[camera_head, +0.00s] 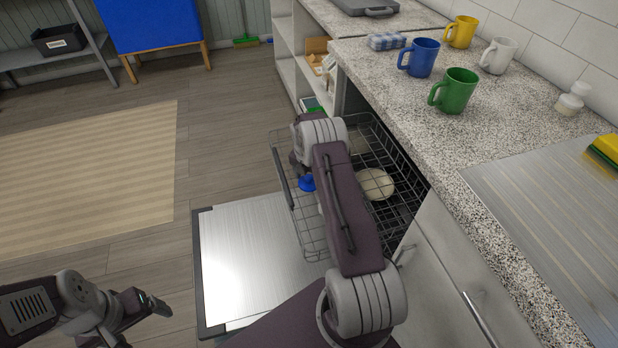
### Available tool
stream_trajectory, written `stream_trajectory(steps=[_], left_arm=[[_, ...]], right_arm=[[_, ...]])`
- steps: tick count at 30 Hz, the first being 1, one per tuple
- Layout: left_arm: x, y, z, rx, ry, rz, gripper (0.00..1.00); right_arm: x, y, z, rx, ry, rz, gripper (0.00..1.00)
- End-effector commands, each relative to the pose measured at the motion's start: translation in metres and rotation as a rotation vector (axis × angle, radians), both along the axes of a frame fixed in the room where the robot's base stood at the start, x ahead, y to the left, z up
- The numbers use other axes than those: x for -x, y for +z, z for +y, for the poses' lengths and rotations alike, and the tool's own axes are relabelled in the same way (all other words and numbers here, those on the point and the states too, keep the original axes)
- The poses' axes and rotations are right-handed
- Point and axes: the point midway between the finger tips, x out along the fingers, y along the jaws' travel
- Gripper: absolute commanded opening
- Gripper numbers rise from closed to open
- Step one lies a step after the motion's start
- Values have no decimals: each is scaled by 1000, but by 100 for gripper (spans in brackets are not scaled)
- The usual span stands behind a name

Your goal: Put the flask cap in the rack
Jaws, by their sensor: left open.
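The wire rack (408,207) is pulled out of the dishwasher under the counter. A small blue round thing, probably the flask cap (308,184), shows at the rack's left side, just below my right gripper (299,168). My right arm reaches over the rack and hides much of it. I cannot tell whether the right gripper holds the blue thing, or whether the thing touches the rack. My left gripper (152,304) is open and empty at the lower left, over the floor and away from the rack.
A cream round dish (375,184) lies in the rack. The open dishwasher door (250,255) lies flat below. Blue (421,58), green (456,92), yellow (461,32) and white (498,56) mugs stand on the speckled counter (400,85).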

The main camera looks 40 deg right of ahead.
Motion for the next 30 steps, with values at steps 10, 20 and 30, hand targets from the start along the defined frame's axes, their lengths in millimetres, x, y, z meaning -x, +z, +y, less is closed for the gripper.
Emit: stream_trajectory(steps=[10,20,30], left_arm=[[0,1,0,0,0,0,84],[0,23,0,0,0,0,84],[0,33,0,0,0,0,84]], right_arm=[[0,1,0,0,0,0,93],[3,70,8,1,-1,-4,93],[8,121,16,0,0,0,93]])
